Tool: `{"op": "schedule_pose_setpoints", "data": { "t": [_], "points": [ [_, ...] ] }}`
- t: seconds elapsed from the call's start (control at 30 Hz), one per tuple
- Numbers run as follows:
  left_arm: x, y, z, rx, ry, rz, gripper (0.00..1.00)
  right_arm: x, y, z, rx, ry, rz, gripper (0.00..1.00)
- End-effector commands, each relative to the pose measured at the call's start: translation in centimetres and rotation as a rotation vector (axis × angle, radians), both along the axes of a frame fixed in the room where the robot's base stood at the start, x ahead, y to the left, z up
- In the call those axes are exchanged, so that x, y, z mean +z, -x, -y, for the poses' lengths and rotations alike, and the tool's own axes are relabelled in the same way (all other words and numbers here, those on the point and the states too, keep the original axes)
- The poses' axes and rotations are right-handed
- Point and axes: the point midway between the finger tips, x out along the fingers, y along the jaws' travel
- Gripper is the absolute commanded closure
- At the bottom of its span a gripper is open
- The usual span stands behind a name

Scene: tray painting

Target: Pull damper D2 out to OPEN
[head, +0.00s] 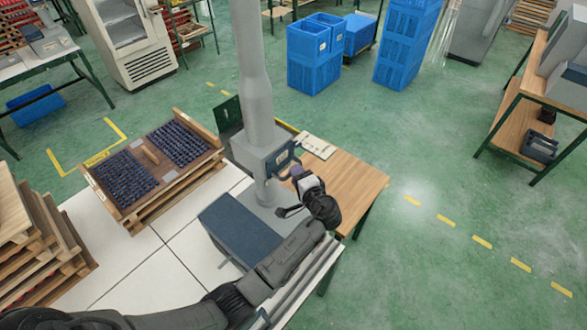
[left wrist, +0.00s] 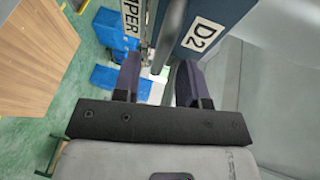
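The grey duct (head: 256,95) drops to a damper box (head: 257,151) with a dark blue front plate. In the left wrist view a blue plate with a white D2 label (left wrist: 201,33) is close ahead, beside a second label (left wrist: 131,22) reading partly "PER". My left gripper (head: 297,172) is at the front of the box. Its two dark fingers also show in the left wrist view (left wrist: 160,78), standing apart. A grey bar (left wrist: 170,35) shows beyond and between them; I cannot tell whether either finger touches it. My right gripper is out of view.
A wooden table (head: 350,185) stands right of the duct. A dark-topped box (head: 240,228) sits below it on the white bench (head: 120,262). A tray of small dark pieces (head: 152,163) lies left. Green floor is open to the right.

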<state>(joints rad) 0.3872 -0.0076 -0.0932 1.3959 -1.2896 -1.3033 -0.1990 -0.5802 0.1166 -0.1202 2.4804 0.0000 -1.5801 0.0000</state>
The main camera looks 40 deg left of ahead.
Motion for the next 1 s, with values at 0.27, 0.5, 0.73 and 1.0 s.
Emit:
{"op": "schedule_pose_setpoints", "data": {
  "t": [0.27, 0.5, 0.73, 1.0],
  "points": [
    [-0.4, -0.9, -2.1, 0.0, 0.0, -0.001, 0.61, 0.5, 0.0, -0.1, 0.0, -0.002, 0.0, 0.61],
    [-0.5, -1.1, -2.5, 0.0, 0.001, 0.0, 0.61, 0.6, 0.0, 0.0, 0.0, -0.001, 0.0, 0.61],
    [-0.5, -1.1, -2.5, 0.0, 0.0, 0.0, 0.68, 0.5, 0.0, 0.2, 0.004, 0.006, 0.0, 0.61],
    [-0.5, -1.1, -2.4, 0.0, 0.001, 0.0, 0.94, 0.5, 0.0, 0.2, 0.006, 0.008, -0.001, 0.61]
  ]
}}
